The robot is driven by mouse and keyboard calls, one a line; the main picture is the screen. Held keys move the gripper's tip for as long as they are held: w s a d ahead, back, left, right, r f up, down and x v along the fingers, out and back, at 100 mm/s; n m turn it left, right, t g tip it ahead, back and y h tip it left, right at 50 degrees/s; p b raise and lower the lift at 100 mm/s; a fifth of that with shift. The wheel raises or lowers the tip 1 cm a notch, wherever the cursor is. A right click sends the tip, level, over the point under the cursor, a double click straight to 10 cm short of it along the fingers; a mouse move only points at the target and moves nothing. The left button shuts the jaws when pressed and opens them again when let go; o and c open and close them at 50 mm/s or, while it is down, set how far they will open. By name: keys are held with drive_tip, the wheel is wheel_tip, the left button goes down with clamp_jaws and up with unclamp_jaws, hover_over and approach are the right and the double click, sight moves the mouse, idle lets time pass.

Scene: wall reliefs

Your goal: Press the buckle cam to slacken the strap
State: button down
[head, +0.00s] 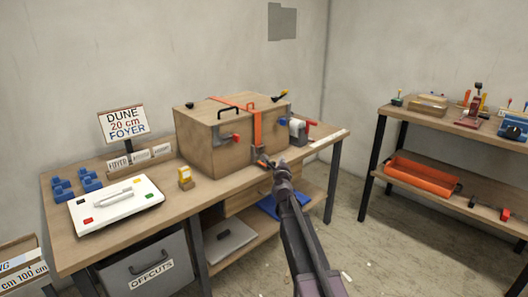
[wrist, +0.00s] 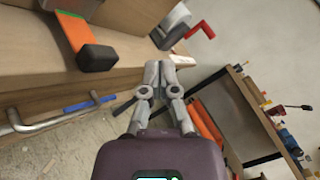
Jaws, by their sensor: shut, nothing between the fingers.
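A wooden box (head: 215,145) stands on the workbench. An orange strap (head: 258,128) runs over its top and down its front; the strap also shows at upper left in the wrist view (wrist: 70,30). A black block (wrist: 97,58) sits at the strap's near end; I cannot tell whether it is the buckle cam. My gripper (head: 279,165) is shut and empty in front of the box, near the strap's lower end. In the wrist view its closed fingertips (wrist: 160,66) are to the right of the black block, apart from it.
A white device (head: 297,130) with a red handle stands right of the box. A yellow item (head: 185,178) and a white panel (head: 115,205) are on the bench to the left. A second bench (head: 450,118) with an orange tray (head: 420,178) stands at right. Floor between benches is mostly clear.

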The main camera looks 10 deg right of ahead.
sight(264, 148)
drive_tip(key=shift+w+a, duration=0.85)
drive_tip(key=shift+w, duration=0.35)
drive_tip(key=shift+w+a, duration=0.85)
drive_tip(key=shift+w, duration=0.3)
drive_tip(key=shift+w+a, duration=0.85)
drive_tip(key=shift+w, duration=0.35)
drive_tip(key=shift+w+a, duration=0.55)
drive_tip(key=shift+w, duration=0.15)
idle(0.3)
drive_tip(key=shift+s+d, duration=0.1)
drive_tip(key=shift+s, duration=0.1)
idle(0.3)
drive_tip(key=shift+s+d, duration=0.45)
drive_tip(key=shift+s, duration=0.15)
drive_tip(key=shift+s+d, duration=0.75)
drive_tip(key=shift+s, duration=0.3)
drive_tip(key=shift+s+d, duration=0.7)
drive_tip(key=shift+s, duration=0.3)
